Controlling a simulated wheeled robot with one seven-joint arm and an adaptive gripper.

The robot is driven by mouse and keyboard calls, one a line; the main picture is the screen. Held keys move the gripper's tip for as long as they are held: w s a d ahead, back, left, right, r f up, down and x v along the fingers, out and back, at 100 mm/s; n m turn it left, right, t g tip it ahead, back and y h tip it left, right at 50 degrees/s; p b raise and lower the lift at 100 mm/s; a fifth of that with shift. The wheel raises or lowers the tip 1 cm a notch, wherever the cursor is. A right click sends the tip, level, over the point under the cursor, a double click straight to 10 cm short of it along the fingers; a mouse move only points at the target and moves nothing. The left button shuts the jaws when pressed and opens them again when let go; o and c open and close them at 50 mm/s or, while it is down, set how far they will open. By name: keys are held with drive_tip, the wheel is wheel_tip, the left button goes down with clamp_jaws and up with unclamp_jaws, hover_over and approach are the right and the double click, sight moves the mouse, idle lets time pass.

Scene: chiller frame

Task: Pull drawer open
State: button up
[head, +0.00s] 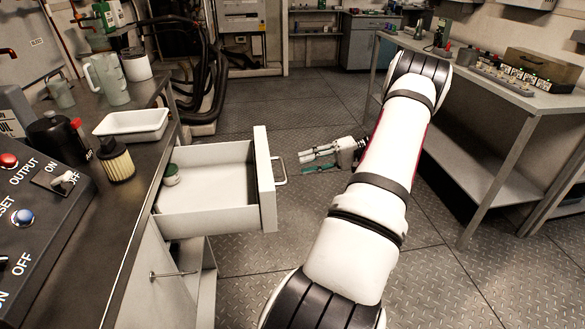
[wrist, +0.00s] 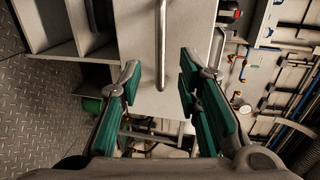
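The drawer (head: 215,205) is pulled well out from the dark-topped bench, showing its white inside. Its pale front panel (head: 265,185) carries a bar handle (head: 281,171). My gripper (head: 303,161) is in front of the handle, a short way to its right in the head view, apart from it. In the wrist view the drawer front (wrist: 140,90) faces me and the handle (wrist: 161,45) stands upright above the gap between the fingers. My gripper (wrist: 158,75) is open there, with green pads spread apart and nothing between them.
A small green-and-white container (head: 171,175) sits inside the drawer. A white tray (head: 132,124), a pitcher (head: 108,80) and a filter (head: 117,162) stand on the bench. A cabinet handle (head: 172,275) is below. A workbench (head: 497,100) stands at right; the floor between is clear.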

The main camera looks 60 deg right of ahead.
drive_tip(key=shift+v, duration=2.1)
